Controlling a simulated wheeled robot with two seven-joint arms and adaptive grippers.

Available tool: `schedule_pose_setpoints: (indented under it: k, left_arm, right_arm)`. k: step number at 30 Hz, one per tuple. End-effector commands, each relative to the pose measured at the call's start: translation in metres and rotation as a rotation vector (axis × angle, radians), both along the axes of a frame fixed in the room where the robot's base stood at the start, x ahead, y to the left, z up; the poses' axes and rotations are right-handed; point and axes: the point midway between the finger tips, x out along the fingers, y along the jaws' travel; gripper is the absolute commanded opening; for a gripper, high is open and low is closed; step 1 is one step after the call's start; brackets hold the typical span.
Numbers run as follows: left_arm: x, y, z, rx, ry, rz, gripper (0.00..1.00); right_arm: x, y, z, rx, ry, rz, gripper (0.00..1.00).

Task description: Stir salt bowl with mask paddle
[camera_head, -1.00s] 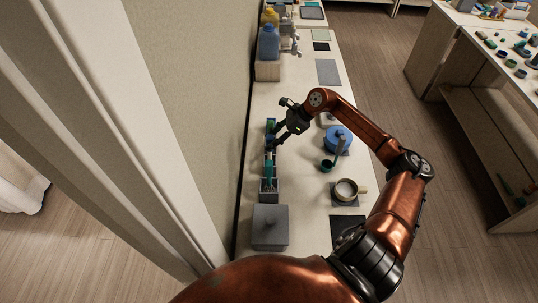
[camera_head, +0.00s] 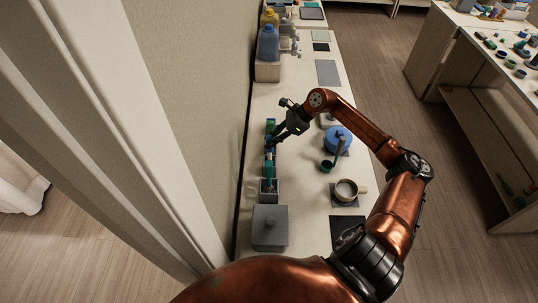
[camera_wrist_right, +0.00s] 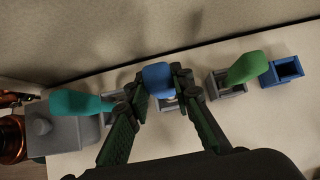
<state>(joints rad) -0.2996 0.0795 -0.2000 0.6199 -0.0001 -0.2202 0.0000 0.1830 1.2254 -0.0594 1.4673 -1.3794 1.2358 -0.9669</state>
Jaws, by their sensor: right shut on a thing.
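My right gripper (camera_head: 276,141) is over the row of upright tools along the wall. In the right wrist view its fingers (camera_wrist_right: 158,88) are shut on a blue-topped tool (camera_wrist_right: 158,78), whose lower part is mostly hidden. I cannot tell whether this is the mask paddle. A teal-handled tool (camera_head: 269,170) stands nearer in the row; it also shows in the wrist view (camera_wrist_right: 80,103). A green-topped tool (camera_wrist_right: 246,67) is on the other side. A pale cup-like bowl with a side handle (camera_head: 346,190) sits on a dark mat; I cannot confirm it is the salt bowl. My left gripper is out of view.
A grey lidded box (camera_head: 270,228) stands at the near end of the row. A blue pot (camera_head: 338,139) and a small teal cup with a stick (camera_head: 327,166) stand right of the gripper. A blue holder (camera_wrist_right: 282,71) shows in the wrist view. The wall is close on the left.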

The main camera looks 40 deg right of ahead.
Motion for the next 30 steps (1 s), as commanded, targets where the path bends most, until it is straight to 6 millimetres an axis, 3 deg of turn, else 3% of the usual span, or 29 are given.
schedule_pose_setpoints:
  k: [18, 30]
  left_arm:
    - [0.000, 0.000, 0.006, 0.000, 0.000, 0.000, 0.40]
    - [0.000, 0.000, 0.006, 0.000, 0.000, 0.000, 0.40]
  right_arm:
    - [0.000, 0.000, 0.020, -0.001, -0.001, 0.000, 0.00]
    - [0.000, 0.000, 0.020, 0.000, 0.000, 0.000, 0.00]
